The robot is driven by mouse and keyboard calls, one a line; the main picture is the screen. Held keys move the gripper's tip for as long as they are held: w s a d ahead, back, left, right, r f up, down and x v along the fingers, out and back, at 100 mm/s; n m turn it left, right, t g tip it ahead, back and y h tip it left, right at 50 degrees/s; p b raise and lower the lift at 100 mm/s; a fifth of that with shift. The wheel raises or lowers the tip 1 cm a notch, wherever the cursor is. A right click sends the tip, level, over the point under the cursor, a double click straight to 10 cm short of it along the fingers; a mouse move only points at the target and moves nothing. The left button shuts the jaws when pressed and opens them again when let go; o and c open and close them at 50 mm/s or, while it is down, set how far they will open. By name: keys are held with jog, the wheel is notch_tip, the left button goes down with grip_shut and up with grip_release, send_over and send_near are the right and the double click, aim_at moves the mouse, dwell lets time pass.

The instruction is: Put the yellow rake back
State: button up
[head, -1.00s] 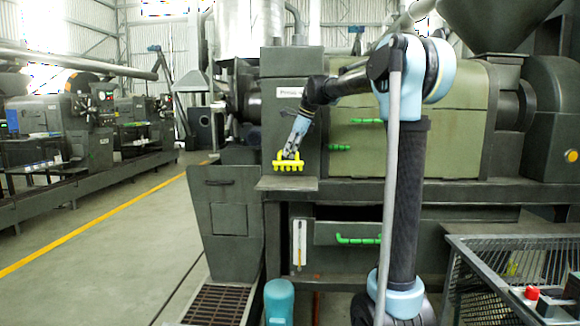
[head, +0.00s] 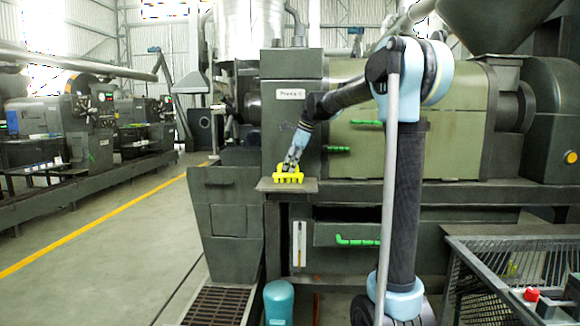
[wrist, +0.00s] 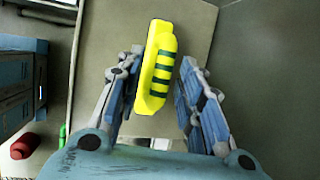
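The yellow rake (head: 289,177) is at the small grey ledge (head: 308,187) on the front of the machine, and looks to rest on it. In the wrist view the rake (wrist: 158,68) lies lengthwise between the fingers, over the tan ledge surface (wrist: 195,30). My gripper (head: 291,165) points down right above the rake. In the wrist view my gripper (wrist: 162,62) has its fingers spread on both sides of the rake. The left finger is close to the rake; a gap shows at the right finger. Contact at the left finger cannot be told.
The machine's panel (head: 400,140) with green handles stands behind my arm. A dark hopper bin (head: 225,220) is left of the ledge. A wire-mesh cart (head: 500,270) is at the lower right. Open floor (head: 110,260) lies left, with a yellow line.

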jog(key=v, duration=1.2)
jog(key=s+d+f+n+h, duration=0.1)
jog(key=s+d+f+n, duration=0.5)
jog(key=s+f, duration=0.6)
jog(key=s+d+f+n+h, duration=0.2)
jog(key=s+d+f+n, duration=0.4)
jog(key=s+f, duration=0.7)
jog(key=s+d+f+n+h, duration=0.1)
jog(key=s+d+f+n, duration=0.5)
jog(key=s+f, duration=0.7)
jog(key=shift+s+d+f, duration=0.15)
jog(key=shift+s+d, duration=0.25)
jog(key=shift+s, duration=0.2)
jog(key=shift+w+f, duration=0.2)
jog(key=shift+w, duration=0.25)
